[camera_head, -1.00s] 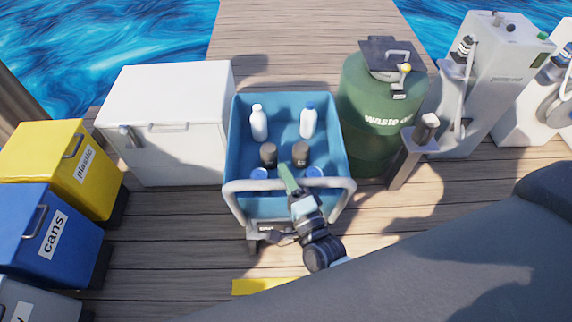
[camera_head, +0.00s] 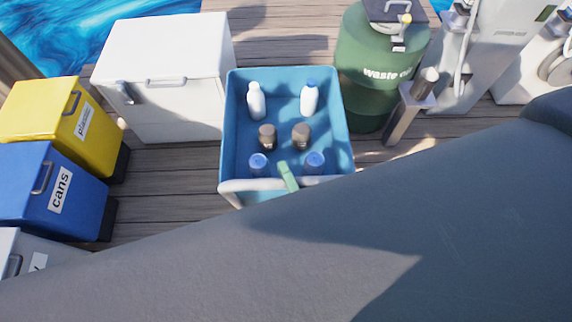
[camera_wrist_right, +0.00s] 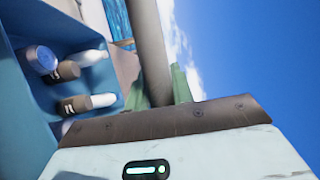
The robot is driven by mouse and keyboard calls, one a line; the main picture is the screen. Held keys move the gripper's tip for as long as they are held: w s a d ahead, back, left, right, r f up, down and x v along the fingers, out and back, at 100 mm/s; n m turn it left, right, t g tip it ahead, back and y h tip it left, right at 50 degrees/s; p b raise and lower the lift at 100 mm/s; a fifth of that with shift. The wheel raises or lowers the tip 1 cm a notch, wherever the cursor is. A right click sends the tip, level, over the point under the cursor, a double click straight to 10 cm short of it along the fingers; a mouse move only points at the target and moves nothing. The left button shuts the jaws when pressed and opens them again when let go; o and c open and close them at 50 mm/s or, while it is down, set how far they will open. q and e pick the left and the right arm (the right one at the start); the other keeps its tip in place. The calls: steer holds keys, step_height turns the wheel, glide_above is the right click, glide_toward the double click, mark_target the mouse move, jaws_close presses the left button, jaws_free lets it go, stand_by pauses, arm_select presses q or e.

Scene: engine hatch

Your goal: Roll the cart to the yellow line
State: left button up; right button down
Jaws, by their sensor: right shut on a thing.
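The cart (camera_head: 236,120) is an open blue box on a frame, with a pale grey handle bar (camera_head: 250,185) along its near side. My right gripper (camera_head: 288,177) has green fingers and is at the middle of that bar. In the right wrist view the bar (camera_wrist_right: 147,45) runs between the green fingers of the right gripper (camera_wrist_right: 160,88), which is shut on it. The yellow line is hidden behind the large grey arm part across the lower picture. The cart's lower frame is mostly hidden too. My left gripper is not in view.
Several bottles and cans stand in the cart. A white chest (camera_head: 165,60) is left of it; a green waste oil drum (camera_head: 375,75) is close on its right, beside a post (camera_head: 408,115). Yellow (camera_head: 45,115) and blue (camera_head: 40,195) bins stand farther left. Water lies beyond the deck.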

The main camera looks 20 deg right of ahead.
steer(key=shift+s+f, duration=0.1)
steer(key=c, duration=1.2)
jaws_free()
